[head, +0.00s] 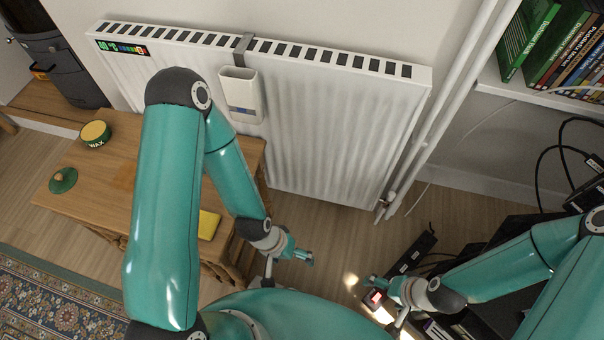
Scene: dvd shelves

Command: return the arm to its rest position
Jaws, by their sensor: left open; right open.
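My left arm, teal with grey joints, rises large in the head view and bends down over the wooden table's right end. Its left gripper (290,270) hangs open, low in front of the radiator and right of the table. Nothing shows between its fingers. My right arm comes in from the lower right. Its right gripper (386,301) is open and points left, above dark equipment near the floor. I see nothing held in it, though the area behind it is cluttered.
The wooden table (80,184) carries a wax tin (95,134), a green lid (63,180) and a yellow block (208,225). A white radiator (330,130) with a hanging white container (241,92) stands behind. Pipes (445,115), a DVD shelf (560,101) and black cables are at right.

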